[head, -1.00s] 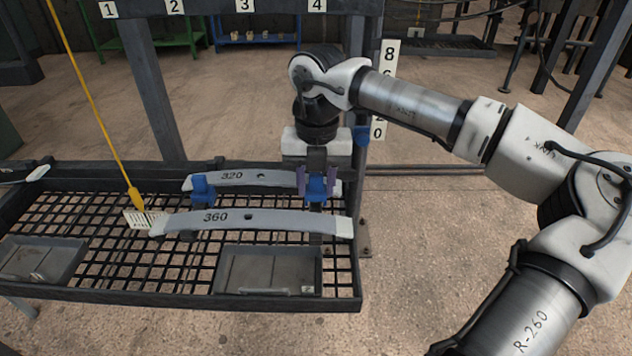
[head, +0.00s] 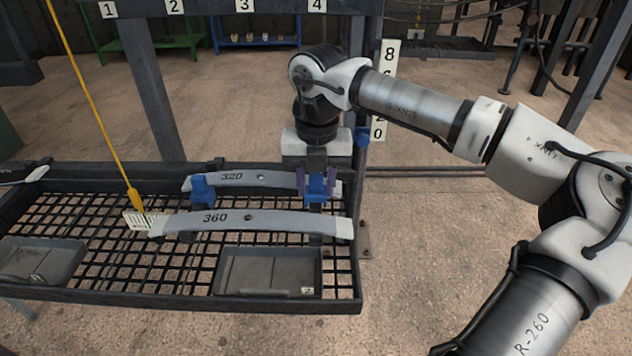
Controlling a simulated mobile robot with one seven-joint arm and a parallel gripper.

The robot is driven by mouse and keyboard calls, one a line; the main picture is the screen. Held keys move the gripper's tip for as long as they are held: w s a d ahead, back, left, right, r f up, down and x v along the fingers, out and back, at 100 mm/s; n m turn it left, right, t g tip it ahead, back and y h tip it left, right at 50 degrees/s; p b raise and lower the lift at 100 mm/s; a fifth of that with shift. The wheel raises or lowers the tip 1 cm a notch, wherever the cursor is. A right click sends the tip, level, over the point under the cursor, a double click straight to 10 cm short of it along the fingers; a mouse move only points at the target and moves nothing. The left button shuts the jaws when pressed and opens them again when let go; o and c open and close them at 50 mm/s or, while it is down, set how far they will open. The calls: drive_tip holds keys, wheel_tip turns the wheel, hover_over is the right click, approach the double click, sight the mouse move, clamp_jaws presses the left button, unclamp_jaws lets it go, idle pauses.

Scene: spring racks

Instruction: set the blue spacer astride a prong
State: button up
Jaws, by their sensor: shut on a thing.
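My gripper (head: 316,183) points down at the right end of the rack, its purple-tipped fingers shut on a blue spacer (head: 317,190). That spacer sits at the right part of the grey bar marked 320 (head: 262,180), just behind the bar marked 360 (head: 270,221). A second blue spacer (head: 202,188) stands at the left end of the 320 bar. The prong under the held spacer is largely hidden by the 360 bar and the gripper, so I cannot tell whether the spacer straddles it.
A black mesh tray (head: 120,290) bears the bars. Two grey bins, one at the left (head: 45,258) and one at the front right (head: 268,272), lie in it. A yellow cord with a tag (head: 137,222) hangs at the left. A dark upright post (head: 150,90) stands behind.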

drive_tip(key=shift+f+b, duration=0.7)
drive_tip(key=shift+f, duration=0.05)
idle(0.3)
drive_tip(key=o, duration=0.9)
drive_tip(key=shift+c, duration=0.2)
drive_tip(key=shift+r, duration=0.15)
